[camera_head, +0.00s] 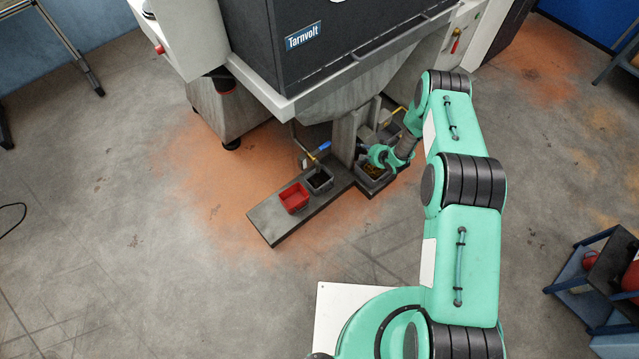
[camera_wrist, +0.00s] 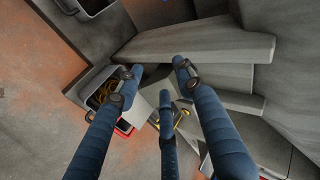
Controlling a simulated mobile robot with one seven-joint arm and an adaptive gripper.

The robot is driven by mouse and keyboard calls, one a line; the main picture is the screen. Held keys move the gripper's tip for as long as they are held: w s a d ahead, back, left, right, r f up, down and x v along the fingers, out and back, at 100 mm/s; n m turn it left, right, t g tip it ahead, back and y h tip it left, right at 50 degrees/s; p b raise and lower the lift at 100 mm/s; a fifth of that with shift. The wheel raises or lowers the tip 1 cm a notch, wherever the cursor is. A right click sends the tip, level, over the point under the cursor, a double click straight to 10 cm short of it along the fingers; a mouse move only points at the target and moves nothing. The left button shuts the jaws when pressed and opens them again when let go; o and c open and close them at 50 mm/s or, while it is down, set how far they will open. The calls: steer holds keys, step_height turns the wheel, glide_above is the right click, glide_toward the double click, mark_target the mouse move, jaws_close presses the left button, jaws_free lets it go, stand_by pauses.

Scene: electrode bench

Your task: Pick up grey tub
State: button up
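Several grey tubs stand at the bench plate. One grey tub (camera_head: 319,181) with dark contents sits beside a red tub (camera_head: 294,197). Another grey tub (camera_head: 374,180) with yellow-brown contents lies right of the upright post, below my gripper (camera_head: 364,151) and partly hidden by it. A third tub (camera_head: 388,131) is farther back. In the wrist view my gripper (camera_wrist: 158,80) has its three dark-blue fingers spread, with nothing held. A grey tub with yellow-brown strands (camera_wrist: 95,98) shows beside and behind the left finger. I cannot tell whether any finger touches it.
A grey plate (camera_head: 275,228) carries the tubs, with an upright post (camera_head: 345,137) on it. Grey slabs (camera_wrist: 200,42) lie close to the fingers. A blue-handled valve (camera_head: 322,146) and the large Tarnvolt machine (camera_head: 330,40) are above. The floor left of the plate is clear.

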steer(key=s+a+f+m+y, duration=0.1)
steer(key=s+a+f, duration=0.2)
steer(key=s+f, duration=0.5)
steer(key=s+a+f+m+y, duration=0.1)
steer(key=s+a+f+y, duration=0.1)
steer(key=s+f, duration=0.7)
step_height(320, 180, down, 3)
steer(key=shift+a+f+g, duration=0.15)
steer(key=shift+a+g, duration=0.15)
steer(key=shift+a, duration=0.25)
steer(key=b+x, duration=0.2)
steer(key=x, duration=0.6)
steer(key=shift+a+f, duration=0.15)
steer(key=shift+w, duration=0.2)
steer(key=shift+b+x, duration=0.85)
steer(key=shift+x, duration=1.75)
